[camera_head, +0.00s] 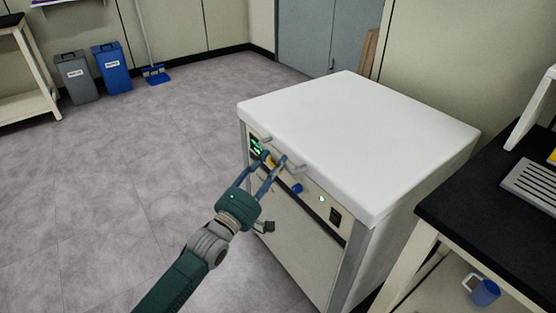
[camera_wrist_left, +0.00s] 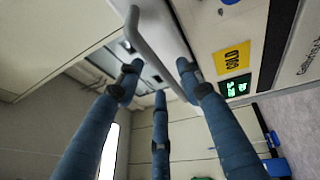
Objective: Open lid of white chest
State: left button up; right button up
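The white chest (camera_head: 350,130) stands right of centre in the head view, with its flat white lid (camera_head: 360,115) down. A grey bar handle (camera_head: 294,167) sticks out from the lid's front edge; it also shows in the wrist view (camera_wrist_left: 150,45). My left gripper (camera_head: 272,160) is at the chest's front, by the handle. In the wrist view its blue fingers (camera_wrist_left: 157,75) are spread apart, with the handle bar running between them. Whether any finger touches the bar cannot be told. My right gripper is out of view.
The chest's front panel has a green display, a yellow label and a blue knob (camera_head: 297,188). Grey and blue bins (camera_head: 112,70) stand far left. The floor left is clear.

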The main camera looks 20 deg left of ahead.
aim_at(277, 159)
pick_arm(q)
jog(key=shift+x, duration=1.55)
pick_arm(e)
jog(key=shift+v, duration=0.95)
pick_arm(q)
jog(key=shift+c, duration=0.2)
jog(key=shift+f, duration=0.1)
grip_shut()
